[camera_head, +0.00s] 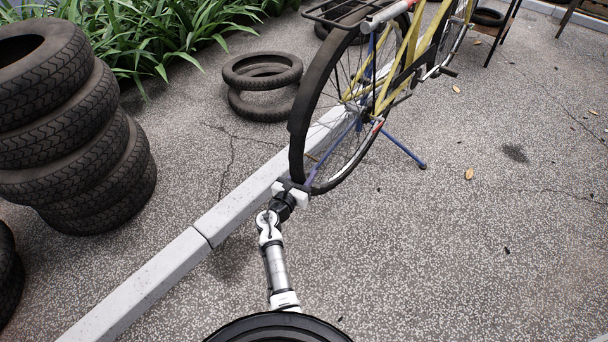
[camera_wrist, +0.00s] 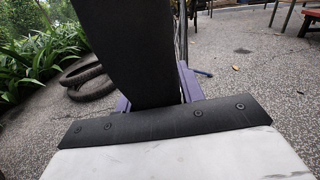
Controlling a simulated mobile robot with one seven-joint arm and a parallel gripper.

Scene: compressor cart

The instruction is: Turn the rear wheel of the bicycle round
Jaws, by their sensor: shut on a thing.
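The yellow bicycle (camera_head: 394,72) stands on a blue stand (camera_head: 405,150) in the head view. Its rear wheel (camera_head: 301,118), with a wide black tyre, faces my arm. My gripper (camera_head: 296,187) is at the low back part of this wheel. In the wrist view the tyre of the rear wheel (camera_wrist: 130,50) rises between the two purple fingers of my gripper (camera_wrist: 157,92). The gripper is shut on the tyre, with one finger on each side. The contact faces are hidden behind the tyre and the gripper's dark front plate.
A pale kerb (camera_head: 160,278) runs diagonally under the wheel. A stack of tyres (camera_head: 70,125) stands at left, and two loose tyres (camera_head: 262,85) lie beyond the kerb by green plants (camera_head: 150,35). The paving (camera_head: 480,240) at right is mostly clear, with a few leaves.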

